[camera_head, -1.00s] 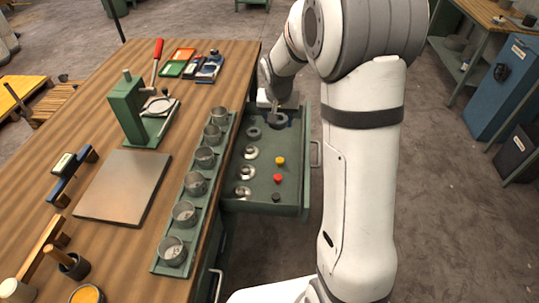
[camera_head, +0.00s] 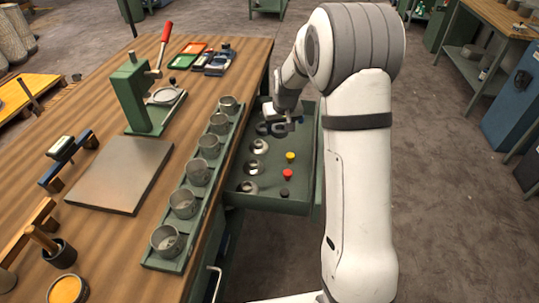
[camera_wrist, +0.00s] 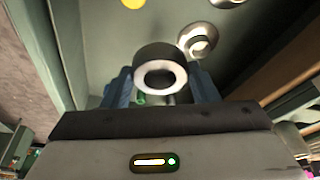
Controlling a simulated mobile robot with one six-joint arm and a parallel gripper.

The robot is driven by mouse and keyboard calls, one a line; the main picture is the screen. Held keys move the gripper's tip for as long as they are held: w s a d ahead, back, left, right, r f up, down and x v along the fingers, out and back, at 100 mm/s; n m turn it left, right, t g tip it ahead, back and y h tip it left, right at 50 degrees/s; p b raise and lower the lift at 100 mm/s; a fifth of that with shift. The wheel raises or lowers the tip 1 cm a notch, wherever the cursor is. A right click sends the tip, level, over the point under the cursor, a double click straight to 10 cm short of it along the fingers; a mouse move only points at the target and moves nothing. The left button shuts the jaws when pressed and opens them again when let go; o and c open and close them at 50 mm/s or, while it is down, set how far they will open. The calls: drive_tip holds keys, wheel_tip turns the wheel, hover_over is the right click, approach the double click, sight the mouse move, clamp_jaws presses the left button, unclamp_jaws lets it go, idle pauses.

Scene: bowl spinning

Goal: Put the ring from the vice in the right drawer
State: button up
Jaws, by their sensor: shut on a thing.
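My gripper (camera_head: 280,128) is over the back part of the open green drawer (camera_head: 300,190) in the head view. In the wrist view my gripper (camera_wrist: 161,88) has its blue fingers shut on a dark ring (camera_wrist: 158,56) with a pale face around its hole. The drawer floor shows beyond the ring. Whether the ring touches the floor I cannot tell. In the head view the ring is hard to separate from the fingers. A vice is not clearly identifiable in these frames.
The drawer holds several silver ring-like pieces, a yellow knob (camera_head: 291,157), a red knob (camera_head: 287,175) and a small black piece (camera_head: 285,193). A rack of grey cups (camera_head: 182,204) lines the bench edge. A green press (camera_head: 133,95) stands on the bench.

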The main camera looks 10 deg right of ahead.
sight(279, 151)
wheel_tip(279, 151, down, 8)
drive_tip(key=shift+f, duration=0.15)
idle(0.3)
drive_tip(key=shift+f, duration=0.1)
drive_tip(key=o, duration=0.7)
drive_tip(key=shift+f, duration=0.15)
drive_tip(key=o, duration=0.5)
